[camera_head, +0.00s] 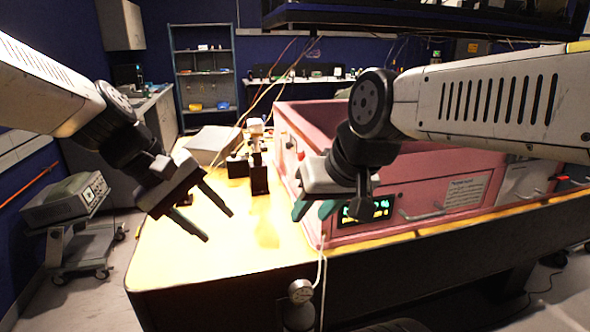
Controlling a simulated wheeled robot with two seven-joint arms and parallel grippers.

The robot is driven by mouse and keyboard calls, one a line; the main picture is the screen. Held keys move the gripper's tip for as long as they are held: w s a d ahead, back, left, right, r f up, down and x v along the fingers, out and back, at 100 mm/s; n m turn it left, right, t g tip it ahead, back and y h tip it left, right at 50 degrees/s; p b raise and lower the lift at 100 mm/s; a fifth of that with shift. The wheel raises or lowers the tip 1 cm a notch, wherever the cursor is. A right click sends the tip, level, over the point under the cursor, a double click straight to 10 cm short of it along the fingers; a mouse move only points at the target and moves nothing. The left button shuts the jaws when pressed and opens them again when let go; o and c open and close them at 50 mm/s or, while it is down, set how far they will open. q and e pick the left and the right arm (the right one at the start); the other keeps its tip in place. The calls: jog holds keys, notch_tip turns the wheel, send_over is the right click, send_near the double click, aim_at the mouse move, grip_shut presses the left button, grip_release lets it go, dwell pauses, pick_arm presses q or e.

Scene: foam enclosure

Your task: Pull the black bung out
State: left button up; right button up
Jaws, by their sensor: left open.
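I cannot make out the black bung for certain in the head view. The pink foam enclosure (425,203) stands on the yellow tabletop at the centre right. My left gripper (219,227) is open and empty, above the tabletop to the left of the enclosure, its fingers pointing down and right. My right gripper (314,211) is in front of the enclosure's near left corner and hides part of it.
A small black stand (259,181) and a pale box (210,144) are on the tabletop (185,262) behind my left gripper. A small round gauge (300,291) is at the table's front edge. Thin cables hang over the table. The front left of the tabletop is clear.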

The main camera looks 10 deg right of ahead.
pick_arm(q)
jog(key=w+d+n+h, duration=0.6)
jog(key=w+n, duration=0.1)
jog(key=w, duration=0.2)
jog(key=w+d+f+n+g+h, duration=0.1)
jog(key=w+d+n+h, duration=0.4)
jog(key=w+d+n, duration=0.2)
jog(key=w, duration=0.2)
jog(key=shift+w+f+h, duration=0.15)
jog(key=shift+w+h, duration=0.25)
jog(key=shift+d, duration=0.15)
jog(key=d, duration=0.8)
jog(key=shift+w+d, duration=0.15)
jog(key=shift+d, duration=0.25)
grip_shut()
dwell(1.0)
